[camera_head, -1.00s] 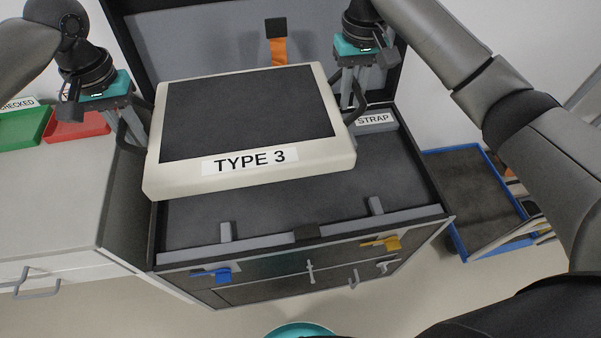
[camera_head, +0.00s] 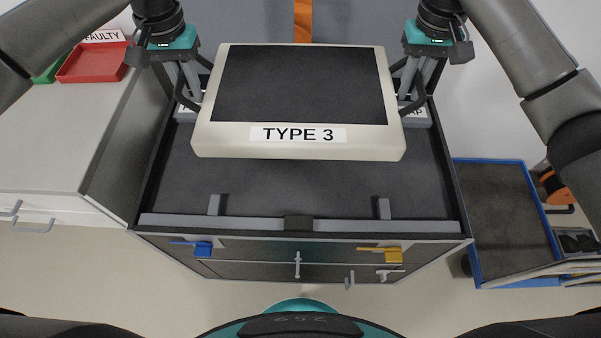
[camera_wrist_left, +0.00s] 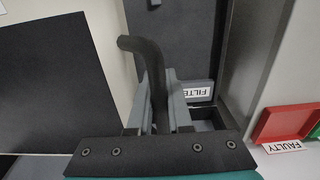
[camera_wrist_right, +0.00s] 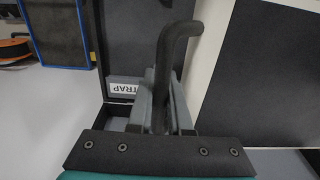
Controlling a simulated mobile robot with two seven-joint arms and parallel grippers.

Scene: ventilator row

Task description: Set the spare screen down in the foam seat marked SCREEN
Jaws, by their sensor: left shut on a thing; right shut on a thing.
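The spare screen (camera_head: 300,140) is a cream-framed panel with a dark face and a TYPE 3 label. It is held roughly level above the dark foam (camera_head: 300,185) of an open case. My left gripper (camera_head: 190,98) is shut on the black handle (camera_wrist_left: 150,65) at the screen's left side. My right gripper (camera_head: 412,98) is shut on the black handle (camera_wrist_right: 170,70) at its right side. The screen hides the middle of the foam. No SCREEN mark is visible.
The cabinet's front bears a blue latch (camera_head: 203,248) and a yellow latch (camera_head: 393,255). A FILTER label (camera_wrist_left: 197,92) and a STRAP label (camera_wrist_right: 122,88) flank the screen. A red FAULTY tray (camera_head: 92,62) lies left. A blue-edged tray (camera_head: 505,215) stands right.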

